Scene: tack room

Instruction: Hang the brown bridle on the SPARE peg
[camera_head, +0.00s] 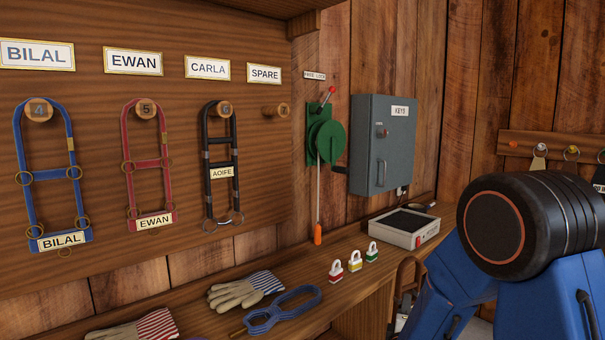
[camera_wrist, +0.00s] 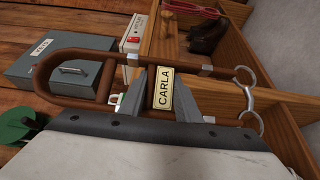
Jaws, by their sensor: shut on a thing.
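The brown bridle (camera_wrist: 42,80) with a CARLA tag (camera_wrist: 164,88) and a metal bit ring at its right end fills the middle of the wrist view. My gripper (camera_wrist: 160,92) is shut on it near the tag. In the head view a brown loop (camera_head: 403,268), which looks like part of the bridle, shows beside my blue arm; the arm hides my gripper there. The SPARE label (camera_head: 265,74) is on the wooden board, with the empty SPARE peg (camera_head: 276,110) below it. The bridle is well right of and below that peg.
Blue (camera_head: 28,180), red (camera_head: 130,170) and black (camera_head: 208,155) bridles hang on the other pegs. A green lever device (camera_head: 325,140) and grey key cabinet (camera_head: 380,145) stand right of the board. Gloves (camera_head: 240,288), a blue halter-like loop (camera_head: 285,310) and padlocks (camera_head: 354,262) lie on the bench.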

